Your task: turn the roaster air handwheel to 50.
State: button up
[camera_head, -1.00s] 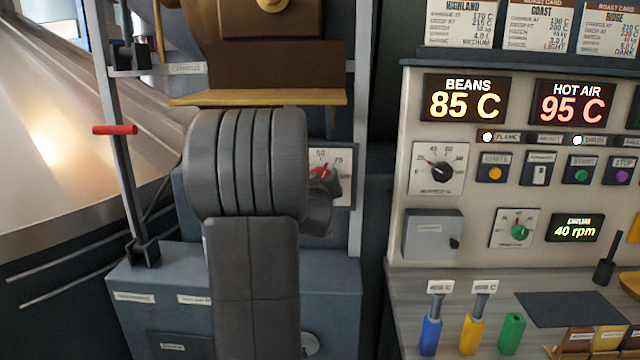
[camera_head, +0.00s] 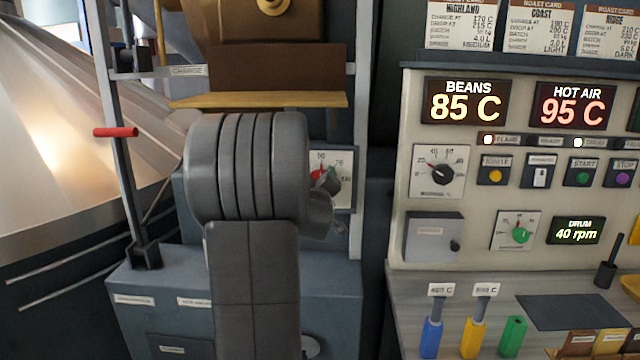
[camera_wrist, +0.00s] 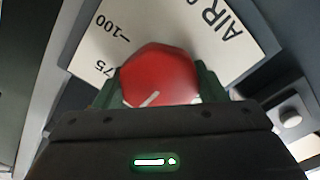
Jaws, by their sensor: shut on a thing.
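The roaster air handwheel is a red knob (camera_wrist: 158,78) on a white dial plate (camera_wrist: 225,35) in the wrist view, with a pale pointer line on its face. The plate reads "AIR", "75" and "100". My gripper (camera_wrist: 160,90) is shut on the red knob, a green finger on either side of it. In the head view, a sliver of the red handwheel (camera_head: 317,174) shows beside my gripper (camera_head: 330,180). My arm hides most of the dial there; the pointer's reading cannot be told.
A roaster control panel (camera_head: 405,110) with several dials, buttons and displays stands at the right. A red-handled lever (camera_head: 116,132) sticks out at the left. A brass-coloured ledge (camera_head: 260,101) lies just above my arm. Coloured handles stand on the counter (camera_head: 400,300).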

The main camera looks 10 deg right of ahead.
jog(key=o, duration=1)
jog(key=shift+s, duration=0.1)
jog(key=b+v, duration=0.2)
jog(key=v, duration=1.1)
jog(key=shift+s+a+f, duration=0.1)
jog(key=shift+s, duration=0.2)
jog(key=shift+w, duration=0.1)
jog(key=p+x, duration=0.2)
jog(key=x, duration=1.1)
jog(key=shift+w, duration=0.35)
